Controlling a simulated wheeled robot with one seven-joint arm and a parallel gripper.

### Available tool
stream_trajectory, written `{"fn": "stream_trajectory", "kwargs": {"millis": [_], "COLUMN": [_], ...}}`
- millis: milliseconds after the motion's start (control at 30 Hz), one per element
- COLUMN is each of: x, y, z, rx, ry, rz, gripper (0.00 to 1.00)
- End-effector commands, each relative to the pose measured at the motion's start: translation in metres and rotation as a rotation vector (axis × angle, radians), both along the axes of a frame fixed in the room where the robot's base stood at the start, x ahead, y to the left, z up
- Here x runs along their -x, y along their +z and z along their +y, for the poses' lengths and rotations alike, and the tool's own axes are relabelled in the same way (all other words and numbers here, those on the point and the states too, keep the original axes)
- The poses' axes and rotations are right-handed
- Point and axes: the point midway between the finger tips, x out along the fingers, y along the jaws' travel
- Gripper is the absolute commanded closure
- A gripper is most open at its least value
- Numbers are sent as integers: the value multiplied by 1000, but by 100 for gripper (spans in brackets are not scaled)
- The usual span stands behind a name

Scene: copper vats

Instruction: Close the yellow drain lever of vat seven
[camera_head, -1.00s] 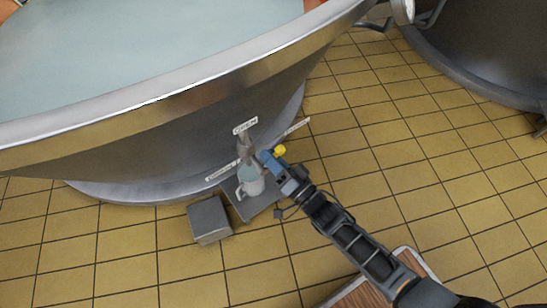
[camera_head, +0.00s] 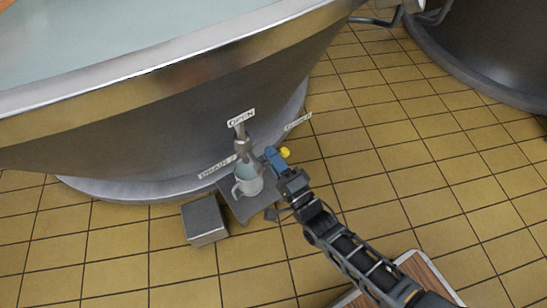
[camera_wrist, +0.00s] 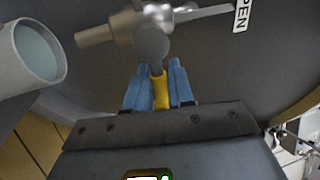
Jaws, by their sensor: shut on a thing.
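The yellow-tipped drain lever (camera_head: 285,152) is on the valve low on the large metal vat's side, above the tag reading DRAIN 7 (camera_head: 217,167). Its yellow part also shows in the wrist view (camera_wrist: 160,92), between my blue fingers. My gripper (camera_head: 274,157) is shut on the lever, to the right of the grey valve (camera_head: 243,146). The lever's end lies to the right of the valve, below the tag at the right (camera_head: 298,122), which seems to read CLOSED. The OPEN tag (camera_head: 241,117) is above the valve. My fingers hide part of the lever.
A white mug (camera_head: 248,184) with pale liquid stands on a grey plate (camera_head: 255,207) under the valve, close to my gripper. A grey metal box (camera_head: 203,219) is left of it. The tiled floor at right is clear. A second vat (camera_head: 490,50) stands at upper right.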

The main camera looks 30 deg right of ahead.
Motion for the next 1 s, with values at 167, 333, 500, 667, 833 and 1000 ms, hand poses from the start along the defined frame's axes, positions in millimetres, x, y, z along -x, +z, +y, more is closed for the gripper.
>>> {"fn": "stream_trajectory", "kwargs": {"millis": [167, 333, 500, 667, 833, 1000], "x": [1, 1, 1, 1, 0, 4], "y": [-3, -3, -3, -3, -2, -2], "z": [-1, -1, -1, -1, -1, -1], "rx": [-19, -22, -21, -20, -19, -19], "ry": [-2, -3, -3, -2, -1, -1], "rz": [6, 7, 8, 6, 4, 4], "gripper": [100, 100, 100, 64, 61, 61]}}
